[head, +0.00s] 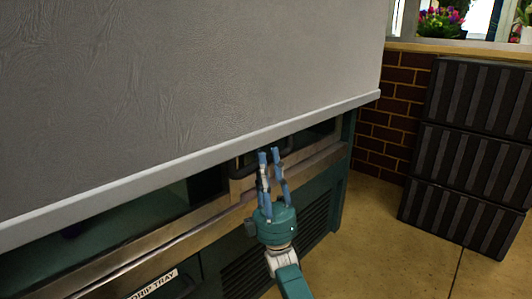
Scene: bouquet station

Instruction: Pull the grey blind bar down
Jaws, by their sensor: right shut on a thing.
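The grey blind (190,85) hangs across the upper left of the head view. Its pale grey bar (180,165) runs along the lower edge, slanting up to the right. The blind is well down, with a dark opening showing under the bar. My right gripper (268,152) reaches up from below, its blue fingertips at the underside of the bar, right of the middle. It is shut on the bar, though the exact contact is hard to see. A dark handle-like part (236,168) shows just left of the fingers. My left gripper is not in view.
Below the blind is a green counter with a metal front edge (185,240) and a drip tray label (152,284). Black stacked crates (465,150) stand at the right by a brick wall (395,110). The floor (375,245) between is clear.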

